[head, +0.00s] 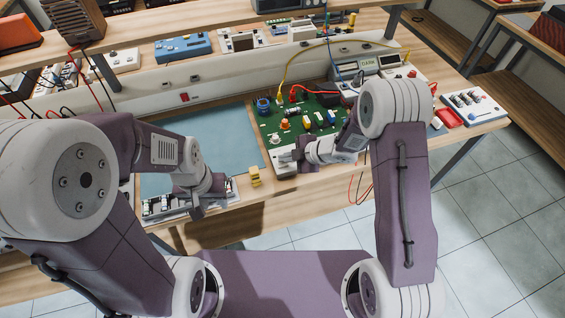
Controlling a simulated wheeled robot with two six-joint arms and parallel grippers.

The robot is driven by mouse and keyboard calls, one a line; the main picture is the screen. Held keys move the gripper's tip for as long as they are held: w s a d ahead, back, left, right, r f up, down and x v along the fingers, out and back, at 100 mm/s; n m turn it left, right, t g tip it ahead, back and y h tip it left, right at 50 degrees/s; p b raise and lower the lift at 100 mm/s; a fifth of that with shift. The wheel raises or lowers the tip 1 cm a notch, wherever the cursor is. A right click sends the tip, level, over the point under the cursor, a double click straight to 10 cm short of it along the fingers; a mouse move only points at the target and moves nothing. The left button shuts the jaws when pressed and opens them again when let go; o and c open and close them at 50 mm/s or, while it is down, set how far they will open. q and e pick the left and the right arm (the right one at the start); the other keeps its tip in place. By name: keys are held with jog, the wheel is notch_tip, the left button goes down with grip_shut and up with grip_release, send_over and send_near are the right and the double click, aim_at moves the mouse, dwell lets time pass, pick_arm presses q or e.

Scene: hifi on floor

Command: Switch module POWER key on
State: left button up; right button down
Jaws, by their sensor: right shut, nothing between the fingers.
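A green circuit module (270,118) with colourful knobs and parts lies on the bench at centre. My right gripper (287,157) is shut and empty over the module's front left corner, close to its light front edge. I cannot tell whether it touches. A second module, a light panel with small controls (158,205), lies at the bench's front edge on the left. My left gripper (197,208) hangs over that panel's right part; its fingers are too unclear to judge. No key marked POWER can be read, and my arms hide parts of both modules.
A small yellow block (255,177) sits near the front edge. A power supply (345,70) with cables stands behind the green module. A white switch panel (472,108) lies at right. A shelf (190,18) overhangs the back.

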aim_at(285, 164)
jog(key=shift+f+b, duration=0.3)
jog(key=shift+f, duration=0.2)
jog(key=shift+r+p, duration=0.5)
jog(key=shift+p, duration=0.05)
notch_tip(285, 164, up, 6)
jog(key=p, duration=0.6)
